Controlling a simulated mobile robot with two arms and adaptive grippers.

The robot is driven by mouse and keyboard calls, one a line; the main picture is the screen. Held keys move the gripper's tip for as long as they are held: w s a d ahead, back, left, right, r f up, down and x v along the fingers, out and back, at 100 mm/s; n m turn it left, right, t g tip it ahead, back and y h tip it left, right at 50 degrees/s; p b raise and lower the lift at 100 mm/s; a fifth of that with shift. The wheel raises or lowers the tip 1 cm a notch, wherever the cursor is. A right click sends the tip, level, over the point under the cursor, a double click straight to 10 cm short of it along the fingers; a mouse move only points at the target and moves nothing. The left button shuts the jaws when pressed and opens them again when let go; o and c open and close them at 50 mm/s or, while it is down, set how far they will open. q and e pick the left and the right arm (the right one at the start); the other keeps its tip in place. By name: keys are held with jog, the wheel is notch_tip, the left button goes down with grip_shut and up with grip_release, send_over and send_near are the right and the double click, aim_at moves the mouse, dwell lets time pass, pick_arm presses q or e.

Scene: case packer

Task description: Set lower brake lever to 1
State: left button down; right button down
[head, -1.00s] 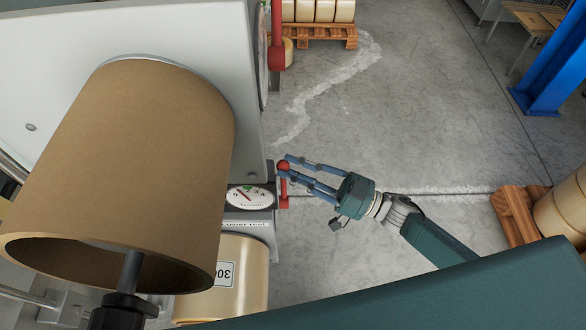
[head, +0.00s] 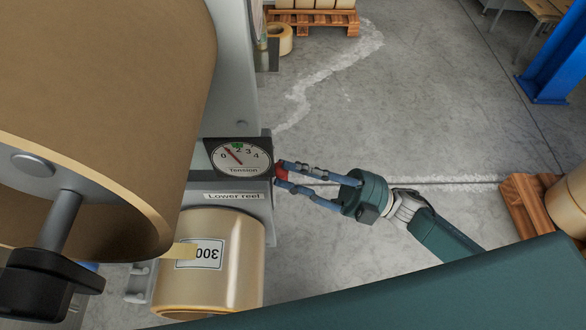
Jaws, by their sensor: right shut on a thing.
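The lower brake lever (head: 281,173) is red and sits at the right side of the lower reel unit. My right gripper (head: 282,175) is shut on it, with one blue finger above and one below in the picture. The fingers hide part of the lever. The tension dial (head: 240,157) beside it runs from 0 to 4, with a green mark near 2. Its red needle points to the upper left, between 0 and 2. My left gripper is not in view.
A tan tape reel (head: 235,250) hangs below the dial. The grey floor (head: 400,110) right of the machine is clear. Loaded pallets (head: 530,207) stand at the right and the back, near a blue post (head: 555,55).

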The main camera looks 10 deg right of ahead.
jog(key=shift+s+a+f+n+g+b, duration=0.1)
jog(key=shift+s+f+n+g+b, duration=0.3)
jog(key=shift+f+n, duration=0.15)
jog(key=shift+r, duration=0.1)
jog(key=c, duration=1.5)
grip_release()
jog(key=shift+c, duration=0.2)
jog(key=shift+o, duration=0.4)
jog(key=shift+r, duration=0.1)
jog(key=shift+n, duration=0.25)
jog(key=v, duration=1.2)
jog(key=shift+w, duration=0.1)
